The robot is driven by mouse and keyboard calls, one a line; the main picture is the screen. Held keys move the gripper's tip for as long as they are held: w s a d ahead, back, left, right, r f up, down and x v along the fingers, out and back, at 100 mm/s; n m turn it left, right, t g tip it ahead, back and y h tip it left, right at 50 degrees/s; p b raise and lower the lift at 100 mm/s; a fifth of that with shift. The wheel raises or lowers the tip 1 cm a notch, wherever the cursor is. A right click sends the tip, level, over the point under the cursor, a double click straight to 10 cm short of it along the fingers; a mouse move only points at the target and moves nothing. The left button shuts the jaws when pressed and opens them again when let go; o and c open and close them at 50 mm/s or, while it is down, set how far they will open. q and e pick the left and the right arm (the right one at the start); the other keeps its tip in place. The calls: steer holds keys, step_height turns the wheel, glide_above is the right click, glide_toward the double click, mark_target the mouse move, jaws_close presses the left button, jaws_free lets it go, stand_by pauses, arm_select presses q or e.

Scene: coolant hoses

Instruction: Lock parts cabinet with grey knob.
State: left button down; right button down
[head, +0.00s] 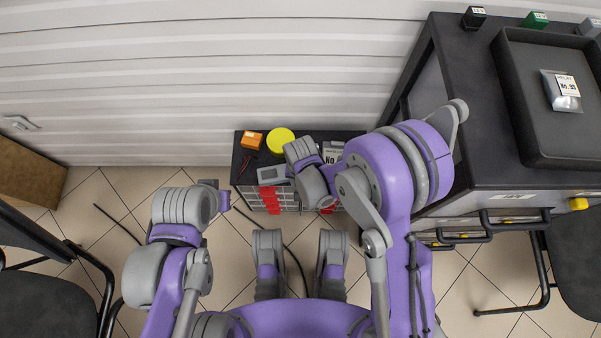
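The parts cabinet (246,168) is a low unit with a black top against the wall, in the middle of the head view. Its front has small drawers, some with red fronts (271,203). I cannot make out a grey knob; my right arm covers part of the cabinet's top and front.
An orange box (251,140), a yellow round thing (281,141) and a grey device (273,175) lie on the cabinet. A dark workbench (470,120) with a black tray (530,150) stands at right. Chairs (45,295) flank both sides. A dark cable crosses the tiled floor.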

steer(key=n+b, duration=0.1)
steer(key=n, duration=0.3)
steer(key=n+b, duration=0.1)
steer(key=n, duration=0.3)
steer(key=shift+n, duration=0.3)
steer(key=n+b, duration=0.1)
steer(key=n, duration=0.3)
steer(key=shift+n, duration=2.3)
steer(key=shift+c, duration=2.2)
jaws_free()
steer(key=shift+r, duration=0.1)
